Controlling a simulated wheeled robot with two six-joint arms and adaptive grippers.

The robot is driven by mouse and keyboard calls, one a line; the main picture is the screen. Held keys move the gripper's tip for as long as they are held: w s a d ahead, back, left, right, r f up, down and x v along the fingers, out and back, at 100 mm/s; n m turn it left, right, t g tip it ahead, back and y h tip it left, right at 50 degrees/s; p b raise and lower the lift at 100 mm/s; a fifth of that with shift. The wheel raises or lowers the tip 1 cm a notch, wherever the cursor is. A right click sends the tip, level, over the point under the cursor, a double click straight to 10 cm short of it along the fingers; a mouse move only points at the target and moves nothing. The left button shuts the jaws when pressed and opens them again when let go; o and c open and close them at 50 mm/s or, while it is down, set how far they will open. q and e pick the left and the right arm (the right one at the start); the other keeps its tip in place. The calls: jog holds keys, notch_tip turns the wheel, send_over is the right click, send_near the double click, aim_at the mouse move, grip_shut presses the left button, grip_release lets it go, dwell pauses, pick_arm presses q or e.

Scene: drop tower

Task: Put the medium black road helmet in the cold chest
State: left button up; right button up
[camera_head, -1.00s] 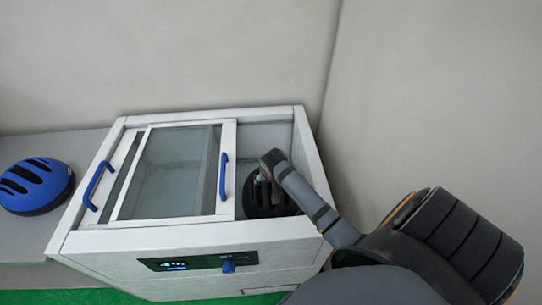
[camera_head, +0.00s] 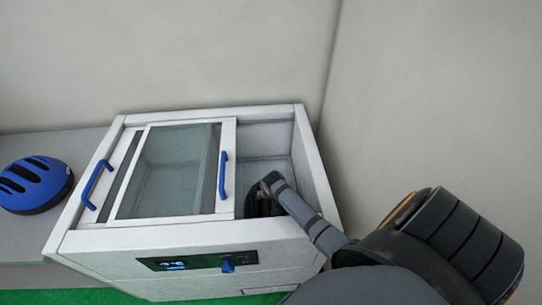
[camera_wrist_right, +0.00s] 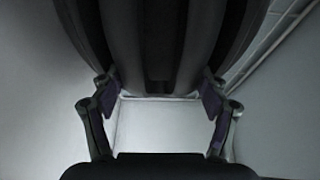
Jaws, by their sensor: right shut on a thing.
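The white cold chest (camera_head: 180,242) stands in the middle of the head view, its glass lid (camera_head: 170,170) slid left so that the right part is open. My right arm reaches down into that opening. The black helmet (camera_head: 252,200) is inside, low behind the front wall and mostly hidden by the wall and my arm. In the right wrist view the black helmet (camera_wrist_right: 160,40) fills the top of the picture, and my right gripper (camera_wrist_right: 158,98) is shut on it. My left gripper is not in view.
A blue helmet (camera_head: 35,184) lies on the grey counter (camera_head: 85,142) left of the chest. Blue handles (camera_head: 223,176) stand up from the lid. The chest's right wall (camera_head: 318,180) is close to my arm. Plain walls stand behind and right.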

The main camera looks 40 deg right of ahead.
jog(key=o, duration=1.8)
jog(key=shift+f, duration=0.1)
jog(key=v, duration=0.7)
jog(key=shift+r+p, duration=0.4)
jog(key=shift+a, duration=0.1)
